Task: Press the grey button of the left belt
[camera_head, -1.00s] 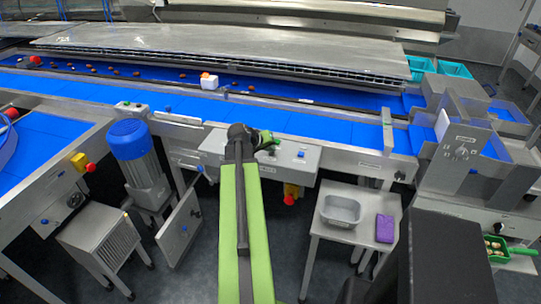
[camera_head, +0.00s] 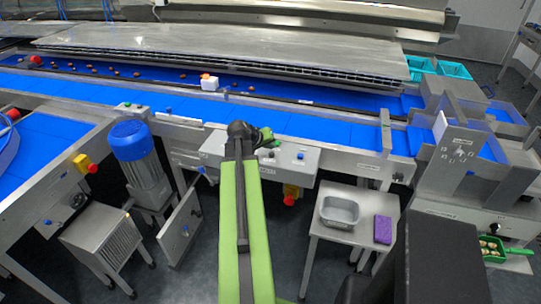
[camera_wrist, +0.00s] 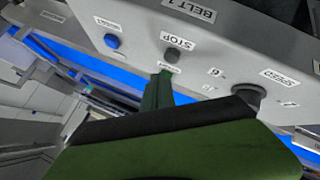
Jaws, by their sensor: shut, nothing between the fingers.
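The belt 1 control panel (camera_wrist: 225,45) fills the upper part of the wrist view. It also shows in the head view (camera_head: 228,150), on the front of the blue belt. The grey button (camera_wrist: 173,55) sits beside the label STOP, between a blue button (camera_wrist: 112,41) and a black speed knob (camera_wrist: 250,94). My gripper (camera_wrist: 163,76) is shut and empty, its green fingertips just below the grey button in the picture. I cannot tell whether they touch it. In the head view my gripper (camera_head: 267,136) is over the panel, and the grey button cannot be made out there.
A blue button (camera_head: 299,155) shows at the panel's right, with a red emergency knob (camera_head: 290,200) below. The blue belt (camera_head: 330,128) runs behind the panel. A side table (camera_head: 326,232) with a grey tub (camera_head: 340,211) and a purple block (camera_head: 383,229) stands at right.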

